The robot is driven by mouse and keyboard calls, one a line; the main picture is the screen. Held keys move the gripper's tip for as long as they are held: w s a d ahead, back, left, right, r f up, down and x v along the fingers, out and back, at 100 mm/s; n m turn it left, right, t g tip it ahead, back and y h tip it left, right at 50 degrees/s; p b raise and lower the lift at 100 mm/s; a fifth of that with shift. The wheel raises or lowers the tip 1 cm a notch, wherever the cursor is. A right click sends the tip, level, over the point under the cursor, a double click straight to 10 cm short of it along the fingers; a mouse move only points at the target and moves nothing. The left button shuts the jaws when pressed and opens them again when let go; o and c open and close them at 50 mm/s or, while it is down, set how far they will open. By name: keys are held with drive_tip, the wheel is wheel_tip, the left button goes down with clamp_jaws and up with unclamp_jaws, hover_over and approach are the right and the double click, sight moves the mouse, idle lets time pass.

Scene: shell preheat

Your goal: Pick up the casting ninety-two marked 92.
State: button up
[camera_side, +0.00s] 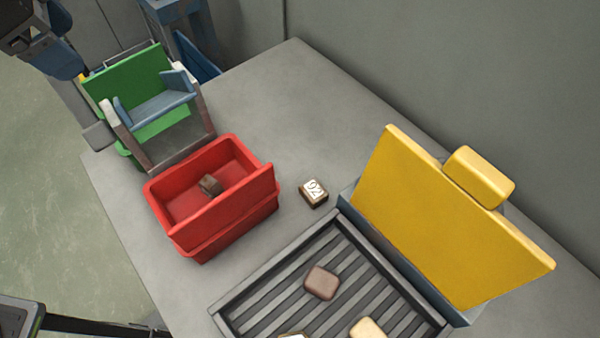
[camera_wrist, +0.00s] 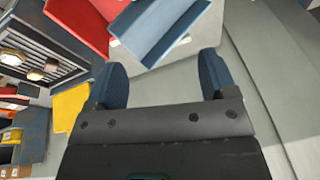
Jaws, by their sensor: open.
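The casting marked 92 (camera_side: 313,192) is a small brown block with a white top face and dark digits. It lies flat on the grey table in the side view, between the red bin (camera_side: 222,205) and the yellow panel (camera_side: 430,220), touching neither. I cannot pick it out surely in the wrist view. My gripper (camera_wrist: 163,62) is open, with two blue fingers apart and nothing held between them. It is well away from the casting, near the blue sloped panel (camera_wrist: 160,28), which shows beyond the fingers.
A slatted dark tray (camera_side: 255,290) at the front holds a brown block (camera_side: 321,282), a tan block (camera_side: 368,328) and a partly cut-off block. A small dark block (camera_side: 210,185) sits in the red bin. A green-backed stand (camera_side: 130,90) is at the left. Table behind the casting is clear.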

drive_tip(key=w+d+f+m, duration=0.1)
drive_tip(key=d+m, duration=0.1)
drive_tip(key=d, duration=0.1)
drive_tip(key=w+d+f+m+g, duration=0.1)
drive_tip(key=w+d+f+m, duration=0.1)
drive_tip(key=d, duration=0.2)
drive_tip(key=w+d+f+m, duration=0.1)
drive_tip(key=w+d, duration=0.1)
drive_tip(key=d, duration=0.2)
drive_tip(key=shift+d+f+m+g, duration=0.2)
drive_tip(key=shift+f+m+g, duration=0.1)
drive_tip(key=shift+m, duration=0.1)
drive_tip(key=d+f+m+g, duration=0.1)
drive_tip(key=d+f+m, duration=0.25)
drive_tip(key=d, duration=0.35)
drive_tip(key=m+g, duration=0.1)
drive_tip(key=m, duration=0.5)
approach(314, 190)
drive_tip(key=f, duration=0.1)
drive_tip(key=d+f, duration=0.1)
drive_tip(key=f, duration=0.1)
drive_tip(key=shift+f+m+y, duration=0.25)
drive_tip(key=shift+y, duration=0.05)
drive_tip(key=shift+s+d+f, duration=0.1)
drive_tip(key=shift+f, duration=1.3)
drive_tip(key=shift+s+d+f, duration=0.1)
drive_tip(key=shift+f, duration=1.35)
drive_tip(key=shift+c, duration=0.3)
drive_tip(key=c, duration=1.1)
